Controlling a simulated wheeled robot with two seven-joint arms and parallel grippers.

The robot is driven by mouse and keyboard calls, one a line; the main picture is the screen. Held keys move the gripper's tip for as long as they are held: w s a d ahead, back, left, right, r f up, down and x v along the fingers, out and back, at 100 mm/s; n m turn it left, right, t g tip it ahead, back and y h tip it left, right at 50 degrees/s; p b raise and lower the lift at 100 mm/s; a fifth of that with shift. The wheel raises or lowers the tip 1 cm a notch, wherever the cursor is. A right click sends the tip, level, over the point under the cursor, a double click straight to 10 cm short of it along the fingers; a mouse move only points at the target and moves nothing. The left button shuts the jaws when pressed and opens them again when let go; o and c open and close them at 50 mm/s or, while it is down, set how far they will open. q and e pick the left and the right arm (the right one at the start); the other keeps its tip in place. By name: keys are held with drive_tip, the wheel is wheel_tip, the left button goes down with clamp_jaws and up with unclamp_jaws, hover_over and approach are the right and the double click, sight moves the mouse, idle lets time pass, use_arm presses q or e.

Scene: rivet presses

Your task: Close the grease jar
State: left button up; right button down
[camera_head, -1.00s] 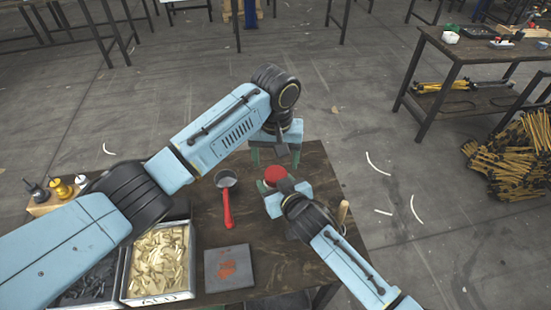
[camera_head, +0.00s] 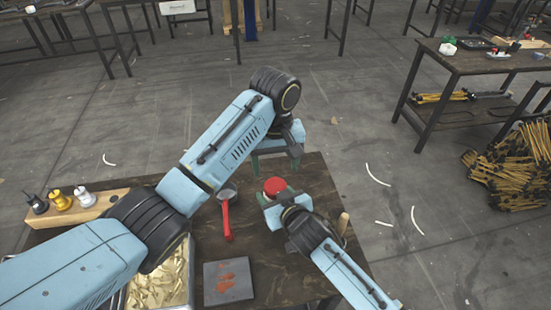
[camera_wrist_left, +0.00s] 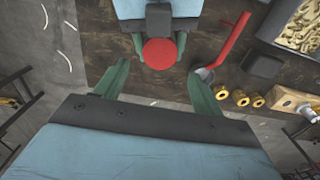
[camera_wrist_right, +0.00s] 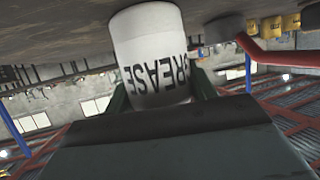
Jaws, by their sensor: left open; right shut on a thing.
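The grease jar is a white cylinder with black GREASE lettering in the right wrist view (camera_wrist_right: 152,55). Its round red top (camera_head: 274,186) faces up in the head view and also shows in the left wrist view (camera_wrist_left: 159,53). My right gripper (camera_head: 273,199) is shut around the jar's sides, near the table's back right. My left gripper (camera_head: 276,163) is open and empty, just beyond the jar. In the left wrist view, its green fingers are spread to either side of the red top, apart from it. I cannot tell whether the red lid is fully seated.
A red-handled ladle (camera_head: 227,212) lies left of the jar on the dark table (camera_head: 280,265). A grey plate with red smears (camera_head: 228,281) lies in front. A bin of brass pieces (camera_head: 128,298) and a wooden rack (camera_head: 105,203) with several oil cans are at left.

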sight(276, 186)
use_arm(q)
wheel_tip(276, 186, down, 7)
drive_tip(key=shift+r, duration=0.15)
drive_tip(key=shift+c, duration=0.2)
drive_tip(key=c, duration=1)
drive_tip(key=m, duration=0.3)
drive_tip(key=o, duration=1.1)
